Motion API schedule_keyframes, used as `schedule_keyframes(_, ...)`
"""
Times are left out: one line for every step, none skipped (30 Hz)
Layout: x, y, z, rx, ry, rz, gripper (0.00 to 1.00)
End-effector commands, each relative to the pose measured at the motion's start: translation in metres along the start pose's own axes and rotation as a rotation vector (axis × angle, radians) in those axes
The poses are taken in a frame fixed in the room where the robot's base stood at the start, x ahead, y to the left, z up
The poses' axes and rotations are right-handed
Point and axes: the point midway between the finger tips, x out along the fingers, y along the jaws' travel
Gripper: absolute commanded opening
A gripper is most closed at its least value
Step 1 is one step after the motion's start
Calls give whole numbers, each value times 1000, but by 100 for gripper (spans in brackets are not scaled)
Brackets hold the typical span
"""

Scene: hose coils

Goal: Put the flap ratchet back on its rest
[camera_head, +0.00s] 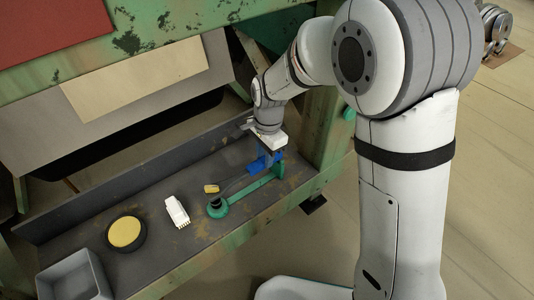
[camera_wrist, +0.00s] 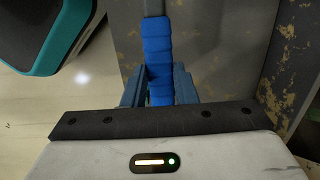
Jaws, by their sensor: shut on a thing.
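My gripper (camera_head: 263,153) is shut on the blue-wrapped handle of the flap ratchet (camera_head: 261,165), above the right end of the grey shelf. In the wrist view the blue handle (camera_wrist: 159,55) stands between the two fingers (camera_wrist: 159,88), with a grey shaft beyond it at the top edge. The ratchet's far end is not clear. A green holder, which looks like the rest (camera_head: 247,193), lies just below and in front, with a round cup at its left end and an upright at its right. I cannot tell whether ratchet and rest touch.
The shelf (camera_head: 160,239) also holds a small yellow piece (camera_head: 211,188), a white connector-like block (camera_head: 177,211), a round yellow-topped disc (camera_head: 125,232) and a grey bin (camera_head: 75,279). A green bench leg (camera_head: 335,135) stands close on the right. The bench top overhangs behind.

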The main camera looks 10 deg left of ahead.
Motion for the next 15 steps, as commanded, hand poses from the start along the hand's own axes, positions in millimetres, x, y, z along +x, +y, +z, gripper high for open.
schedule_keyframes(2,0,0,0,0,-1,0)
schedule_keyframes(3,0,0,0,0,-1,0)
schedule_keyframes(4,0,0,0,0,-1,0)
schedule_keyframes(3,0,0,0,0,-1,28)
schedule_keyframes(2,0,0,0,0,-1,30)
schedule_keyframes(2,0,0,0,0,-1,34)
schedule_keyframes(2,0,0,0,0,-1,36)
schedule_keyframes(2,0,0,0,0,-1,38)
schedule_keyframes(3,0,0,0,0,-1,42)
schedule_keyframes(3,0,0,0,0,-1,44)
schedule_keyframes(3,0,0,0,0,-1,47)
schedule_keyframes(3,0,0,0,0,0,50)
schedule_keyframes(3,0,0,0,0,0,51)
schedule_keyframes(3,0,0,0,0,0,51)
schedule_keyframes(3,0,0,0,0,0,51)
